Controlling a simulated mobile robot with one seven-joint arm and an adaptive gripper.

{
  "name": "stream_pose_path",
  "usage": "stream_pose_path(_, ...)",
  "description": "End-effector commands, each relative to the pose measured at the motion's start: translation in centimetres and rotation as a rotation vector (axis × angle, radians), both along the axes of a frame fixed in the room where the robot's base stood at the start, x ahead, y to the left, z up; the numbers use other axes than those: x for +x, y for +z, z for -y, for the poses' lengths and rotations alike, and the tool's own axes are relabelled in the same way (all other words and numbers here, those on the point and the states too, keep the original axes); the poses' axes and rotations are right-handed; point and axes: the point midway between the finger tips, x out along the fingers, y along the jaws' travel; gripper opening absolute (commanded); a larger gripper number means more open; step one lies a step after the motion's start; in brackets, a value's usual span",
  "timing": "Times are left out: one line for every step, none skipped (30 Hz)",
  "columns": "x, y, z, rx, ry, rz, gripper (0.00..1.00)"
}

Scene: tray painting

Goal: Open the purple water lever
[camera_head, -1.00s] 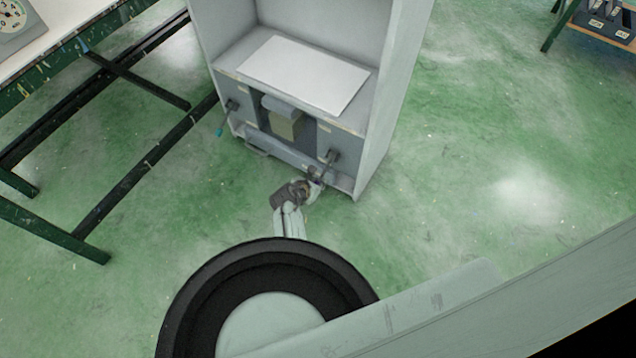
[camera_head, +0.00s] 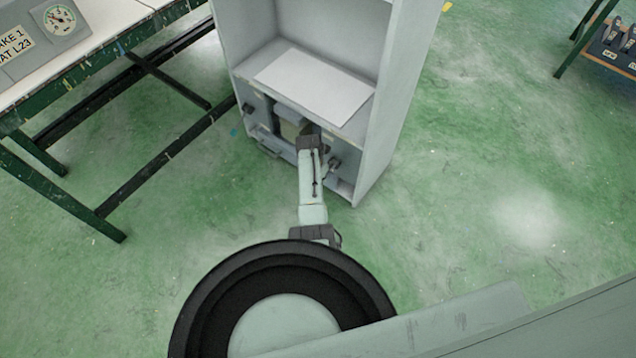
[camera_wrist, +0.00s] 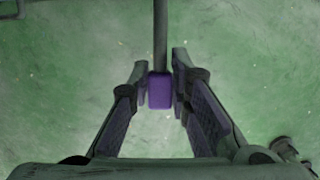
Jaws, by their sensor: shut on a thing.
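The purple water lever shows in the wrist view as a dark rod (camera_wrist: 160,35) with a purple end piece (camera_wrist: 160,92). My gripper (camera_wrist: 159,80) has its two fingers on either side of this purple end and is shut on it. In the head view the lever's dark pivot (camera_head: 335,163) sits on the right of the cabinet's lower front panel. There the purple end cannot be made out, and my arm hides most of my gripper.
A grey cabinet (camera_head: 384,110) with a pale plate (camera_head: 314,85) on its shelf stands ahead. A green-framed table (camera_head: 80,205) stands at the left.

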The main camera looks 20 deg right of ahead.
Motion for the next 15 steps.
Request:
stream_pose_path(0.2,0.3,0.2,0.03,-0.002,-0.022,0.0)
stream_pose_path(0.2,0.5,0.3,0.047,-0.002,-0.037,0.0)
stream_pose_path(0.2,0.7,0.4,0.07,-0.002,-0.055,0.0)
stream_pose_path(0.3,0.8,0.4,0.087,-0.003,-0.066,0.0)
stream_pose_path(0.3,1.0,0.5,0.102,-0.002,-0.078,0.0)
stream_pose_path(0.3,1.2,0.5,0.122,-0.003,-0.094,0.0)
stream_pose_path(0.4,1.4,0.6,0.134,-0.002,-0.103,0.0)
stream_pose_path(0.4,1.5,0.6,0.147,-0.002,-0.113,0.0)
stream_pose_path(0.5,1.7,0.6,0.162,-0.001,-0.125,0.0)
stream_pose_path(0.5,1.8,0.7,0.172,-0.001,-0.133,0.0)
stream_pose_path(0.5,1.9,0.7,0.181,-0.001,-0.14,0.0)
stream_pose_path(0.5,2.1,0.7,0.193,-0.001,-0.149,0.0)
stream_pose_path(0.6,2.2,0.7,0.2,-0.001,-0.155,0.0)
stream_pose_path(0.6,2.3,0.8,0.207,-0.001,-0.16,0.0)
stream_pose_path(0.6,2.4,0.8,0.214,0.0,-0.167,0.0)
